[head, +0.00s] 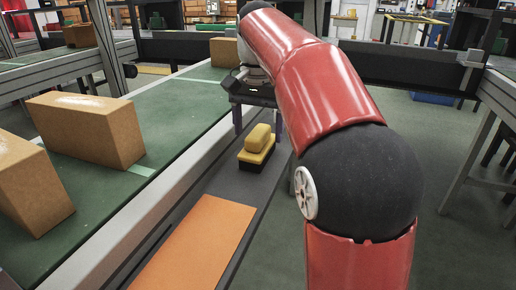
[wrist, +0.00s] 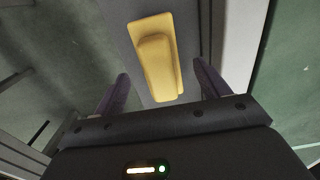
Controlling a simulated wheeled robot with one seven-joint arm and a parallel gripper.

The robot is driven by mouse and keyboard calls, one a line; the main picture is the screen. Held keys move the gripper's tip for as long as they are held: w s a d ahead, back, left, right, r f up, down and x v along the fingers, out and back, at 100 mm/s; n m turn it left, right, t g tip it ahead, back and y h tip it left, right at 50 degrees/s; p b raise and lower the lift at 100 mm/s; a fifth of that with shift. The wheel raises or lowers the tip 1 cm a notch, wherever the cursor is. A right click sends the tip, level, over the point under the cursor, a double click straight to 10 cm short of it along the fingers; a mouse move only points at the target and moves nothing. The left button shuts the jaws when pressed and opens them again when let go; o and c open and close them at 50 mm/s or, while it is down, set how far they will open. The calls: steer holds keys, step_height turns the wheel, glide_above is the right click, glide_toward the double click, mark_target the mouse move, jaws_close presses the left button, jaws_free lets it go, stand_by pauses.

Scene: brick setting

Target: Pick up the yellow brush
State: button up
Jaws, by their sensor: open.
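The yellow brush (head: 257,146) lies on a dark grey ledge beside the green conveyor in the head view. It has a wide yellow base with a narrower raised yellow handle block on top, and a dark lower edge. My gripper (head: 258,122) is above and just beyond the brush, pointing down, with its two purple fingers apart. In the wrist view the brush (wrist: 157,56) lies ahead of the open fingers, roughly centred between them. Its near end reaches toward the gap between the fingertips (wrist: 162,82). Nothing is held.
An orange flat panel (head: 197,245) lies on the ledge nearer to me. Cardboard boxes (head: 90,130) (head: 25,183) stand on the green conveyor (head: 130,185) at left, with a raised metal rail (head: 140,215) between conveyor and ledge. Open floor (head: 445,240) lies to the right.

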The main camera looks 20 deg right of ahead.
mark_target(258, 131)
step_height(258, 131, down, 3)
steer(key=shift+f, duration=0.15)
steer(key=shift+c, duration=0.4)
steer(key=c, duration=1.1)
steer(key=shift+r+p, duration=0.55)
steer(key=shift+r, duration=4.5)
